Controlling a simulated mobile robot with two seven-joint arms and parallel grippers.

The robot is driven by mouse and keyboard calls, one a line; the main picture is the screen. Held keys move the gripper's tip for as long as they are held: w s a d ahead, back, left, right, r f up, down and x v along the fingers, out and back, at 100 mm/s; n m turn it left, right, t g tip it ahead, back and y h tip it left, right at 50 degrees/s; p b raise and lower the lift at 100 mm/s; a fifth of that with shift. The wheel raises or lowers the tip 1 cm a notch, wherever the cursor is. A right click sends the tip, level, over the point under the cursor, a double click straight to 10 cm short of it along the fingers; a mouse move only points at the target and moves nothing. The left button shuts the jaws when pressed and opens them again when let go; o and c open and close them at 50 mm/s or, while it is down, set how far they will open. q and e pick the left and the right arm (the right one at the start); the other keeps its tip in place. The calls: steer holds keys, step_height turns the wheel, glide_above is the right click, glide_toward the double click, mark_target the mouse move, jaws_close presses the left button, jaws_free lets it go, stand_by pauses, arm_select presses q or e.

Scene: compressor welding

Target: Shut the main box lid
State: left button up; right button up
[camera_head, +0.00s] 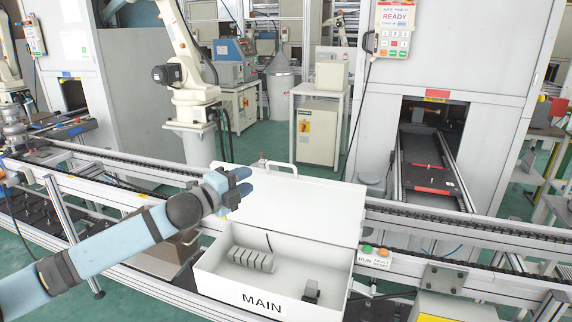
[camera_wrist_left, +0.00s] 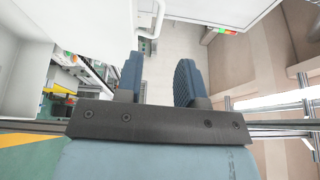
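The white main box (camera_head: 262,301), marked MAIN, stands open in the lower middle of the head view. Its lid (camera_head: 310,205) is raised and leans back behind the box, with a white handle (camera_head: 280,165) at its top edge. My left gripper (camera_head: 240,188) is at the lid's left side, below and left of the handle. In the wrist view its two blue fingers (camera_wrist_left: 158,85) are apart with nothing between them. A white handle shows beyond them in the wrist view (camera_wrist_left: 152,20). I cannot tell whether the fingers touch the lid. My right gripper is not in view.
Inside the box are a row of grey blocks (camera_head: 252,259) and a small dark part (camera_head: 311,291). A conveyor rail (camera_head: 470,228) runs behind the box. A button panel (camera_head: 374,256) marked RUN sits right of it. A white robot arm (camera_head: 190,70) stands behind.

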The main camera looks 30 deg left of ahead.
mark_target(278, 164)
arm_select(q)
steer(key=w+p, duration=0.1)
steer(key=w, duration=0.3)
steer(key=w+d, duration=0.1)
steer(key=w, duration=0.3)
steer(key=w+d+p, duration=0.1)
steer(key=w, duration=0.3)
steer(key=shift+p, duration=0.3)
jaws_close()
